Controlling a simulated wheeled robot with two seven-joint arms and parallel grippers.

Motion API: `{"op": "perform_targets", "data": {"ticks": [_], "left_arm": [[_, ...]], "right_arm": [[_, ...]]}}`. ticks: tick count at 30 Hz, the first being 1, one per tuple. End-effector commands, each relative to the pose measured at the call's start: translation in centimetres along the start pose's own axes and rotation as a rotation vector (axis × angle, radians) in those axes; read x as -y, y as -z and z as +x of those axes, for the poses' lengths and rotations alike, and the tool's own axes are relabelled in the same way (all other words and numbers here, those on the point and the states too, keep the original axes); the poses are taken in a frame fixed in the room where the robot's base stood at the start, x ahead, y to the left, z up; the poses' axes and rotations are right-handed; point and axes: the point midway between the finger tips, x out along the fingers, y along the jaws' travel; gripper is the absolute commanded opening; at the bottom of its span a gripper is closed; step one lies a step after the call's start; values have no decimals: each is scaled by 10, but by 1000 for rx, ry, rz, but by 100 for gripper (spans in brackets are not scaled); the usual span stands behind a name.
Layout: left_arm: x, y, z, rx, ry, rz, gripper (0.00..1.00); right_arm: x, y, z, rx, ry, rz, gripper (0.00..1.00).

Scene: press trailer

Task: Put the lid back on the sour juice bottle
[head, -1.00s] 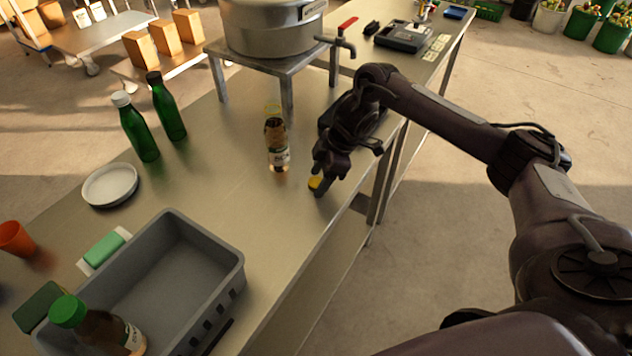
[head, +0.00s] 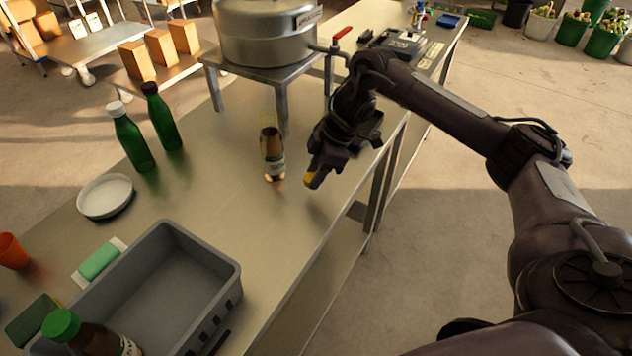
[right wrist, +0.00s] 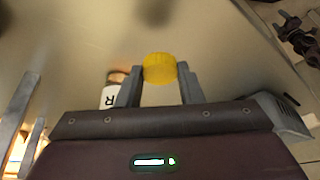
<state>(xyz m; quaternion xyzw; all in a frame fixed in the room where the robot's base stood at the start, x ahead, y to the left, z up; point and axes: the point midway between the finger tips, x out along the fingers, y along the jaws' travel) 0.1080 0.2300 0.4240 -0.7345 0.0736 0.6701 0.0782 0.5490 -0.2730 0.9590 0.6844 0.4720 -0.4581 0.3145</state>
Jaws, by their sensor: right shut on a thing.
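An open bottle (head: 271,153) with brown contents, a clear neck and a pale label stands upright on the steel table. I cannot read its label; part of it also shows in the right wrist view (right wrist: 112,92). My right gripper (head: 313,177) is shut on a yellow lid (head: 311,181), just right of the bottle and apart from it. In the right wrist view the lid (right wrist: 160,68) sits between the two fingertips, and the table shows beyond it. My left gripper is not in view.
A steel pot (head: 262,35) with a red-handled tap stands on a raised stand behind the bottle. Green bottles (head: 131,138) and a white dish (head: 104,197) are at left. A grey crate (head: 190,240) and a green-capped bottle (head: 62,325) are in front. Table around the bottle is clear.

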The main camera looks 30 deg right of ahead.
Motion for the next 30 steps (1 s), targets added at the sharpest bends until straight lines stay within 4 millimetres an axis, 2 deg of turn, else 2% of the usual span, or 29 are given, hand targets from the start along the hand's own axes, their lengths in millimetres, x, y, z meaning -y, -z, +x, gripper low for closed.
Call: {"op": "perform_targets", "data": {"ticks": [1, 6, 15, 22, 30], "left_arm": [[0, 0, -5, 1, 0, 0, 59], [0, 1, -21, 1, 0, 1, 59], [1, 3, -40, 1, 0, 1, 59], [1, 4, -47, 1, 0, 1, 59], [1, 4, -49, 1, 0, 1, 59]], "right_arm": [[-2, 7, -18, -1, -9, -4, 13], [-2, 24, -60, 0, -9, -4, 13], [-1, 47, -115, -1, -5, -2, 13], [0, 56, -137, 0, -3, 0, 13], [0, 59, -144, 0, -2, 0, 13]]}}
